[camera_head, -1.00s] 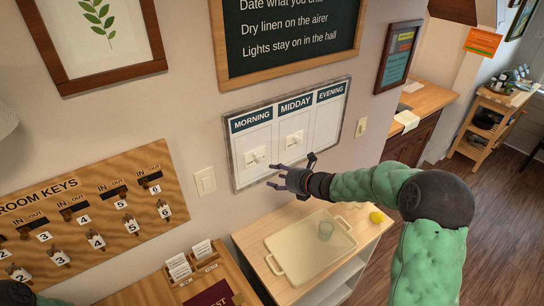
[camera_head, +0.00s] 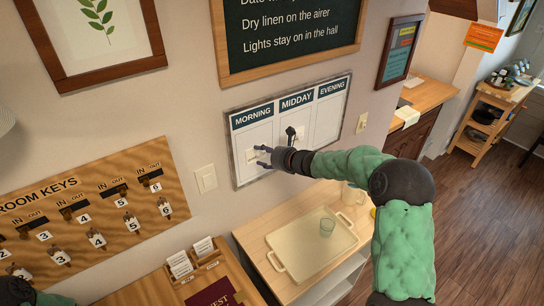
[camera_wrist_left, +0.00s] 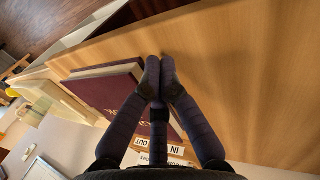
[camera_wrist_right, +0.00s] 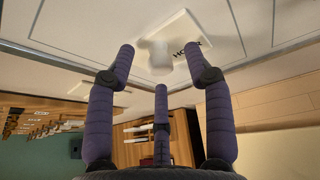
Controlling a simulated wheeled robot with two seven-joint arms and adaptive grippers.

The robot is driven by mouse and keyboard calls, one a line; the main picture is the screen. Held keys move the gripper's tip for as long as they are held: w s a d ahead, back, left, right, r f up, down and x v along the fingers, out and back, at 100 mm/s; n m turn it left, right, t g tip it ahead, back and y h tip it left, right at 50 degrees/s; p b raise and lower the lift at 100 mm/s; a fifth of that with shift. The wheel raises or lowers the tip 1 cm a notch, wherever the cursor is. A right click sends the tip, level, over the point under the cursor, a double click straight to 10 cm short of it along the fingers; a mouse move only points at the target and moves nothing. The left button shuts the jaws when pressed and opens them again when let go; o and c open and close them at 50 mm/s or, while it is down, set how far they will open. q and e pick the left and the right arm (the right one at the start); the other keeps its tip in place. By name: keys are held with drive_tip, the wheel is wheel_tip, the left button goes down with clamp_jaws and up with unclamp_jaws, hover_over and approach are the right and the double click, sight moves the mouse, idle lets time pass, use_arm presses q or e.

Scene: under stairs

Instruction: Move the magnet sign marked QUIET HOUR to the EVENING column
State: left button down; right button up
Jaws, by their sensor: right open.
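The board (camera_head: 236,167) on the wall has MORNING, MIDDAY and EVENING columns. A white magnet sign (camera_head: 251,156) is low in the MORNING column, partly covered by my right gripper (camera_head: 264,155). In the right wrist view the sign (camera_wrist_right: 186,32) has a white knob and partly readable text, "HOUR"; its other wording is hidden. My right gripper (camera_wrist_right: 168,65) is open, with its fingers on either side of the knob and apart from it. Another sign (camera_head: 300,132) is in the MIDDAY column, partly behind a finger. The EVENING column (camera_head: 329,120) looks bare. My left gripper (camera_wrist_left: 159,68) is shut and empty.
The key board (camera_head: 90,215) is at left. A dark red book (camera_wrist_left: 105,95) lies below my left gripper.

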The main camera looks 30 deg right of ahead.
drive_tip(key=shift+w+a+f, duration=0.2)
drive_tip(key=shift+w+f, duration=0.05)
drive_tip(key=shift+w, duration=0.35)
clamp_jaws()
drive_tip(key=shift+r, duration=0.1)
